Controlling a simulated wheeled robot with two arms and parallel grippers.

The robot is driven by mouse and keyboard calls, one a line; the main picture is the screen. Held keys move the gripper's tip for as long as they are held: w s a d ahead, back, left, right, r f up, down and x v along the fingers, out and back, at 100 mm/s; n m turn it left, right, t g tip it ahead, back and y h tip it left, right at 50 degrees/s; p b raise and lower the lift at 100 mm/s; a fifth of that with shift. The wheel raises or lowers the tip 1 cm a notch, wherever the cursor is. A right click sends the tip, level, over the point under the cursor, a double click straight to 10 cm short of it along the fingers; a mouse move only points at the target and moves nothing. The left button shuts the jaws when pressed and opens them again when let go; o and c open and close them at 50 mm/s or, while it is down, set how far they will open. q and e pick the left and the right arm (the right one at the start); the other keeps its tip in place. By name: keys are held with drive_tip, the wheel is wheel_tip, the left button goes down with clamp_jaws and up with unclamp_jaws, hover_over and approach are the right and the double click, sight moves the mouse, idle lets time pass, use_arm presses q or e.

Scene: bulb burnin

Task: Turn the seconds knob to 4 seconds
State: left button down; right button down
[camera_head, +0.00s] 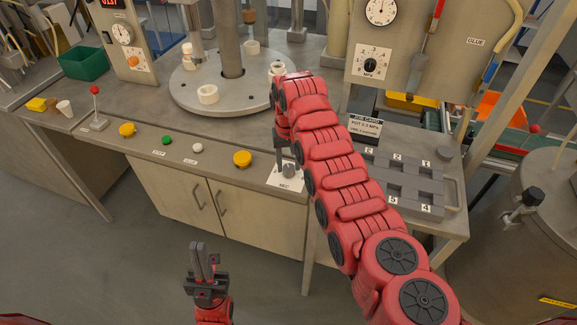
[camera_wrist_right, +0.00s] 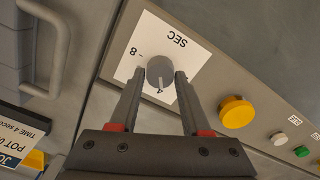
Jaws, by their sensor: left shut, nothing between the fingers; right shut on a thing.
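The seconds knob (camera_wrist_right: 160,70) is a small grey round knob on a white plate (camera_wrist_right: 190,52) marked SEC. In the right wrist view an 8 shows left of the knob and a 4 just below it. I cannot surely read its pointer. My right gripper (camera_wrist_right: 161,77) is shut on the knob, one finger on each side. In the head view the SEC plate (camera_head: 284,184) sits on the bench's front edge, partly hidden by my right arm. My left gripper (camera_head: 205,262) is shut and empty, low in front of the bench.
A yellow button (camera_wrist_right: 237,112) is beside the plate, then a white button (camera_wrist_right: 279,139) and a green button (camera_wrist_right: 301,151). The job card (camera_head: 364,126) reads 0.3 MPa; its time line shows 4 seconds in the wrist view. A numbered grey tray (camera_head: 452,190) stands right of my arm.

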drive_tip(key=shift+m, duration=0.5)
drive_tip(key=shift+c, duration=1.9)
unclamp_jaws()
drive_tip(key=shift+b, duration=0.3)
wheel_tip(320, 180, up, 9)
drive_tip(key=b, duration=0.1)
wheel_tip(320, 180, up, 8)
drive_tip(key=r+p, duration=0.1)
drive_tip(key=p, duration=0.7)
hover_over(289, 166)
drive_tip(key=shift+f, duration=0.25)
drive_tip(key=shift+f, duration=0.1)
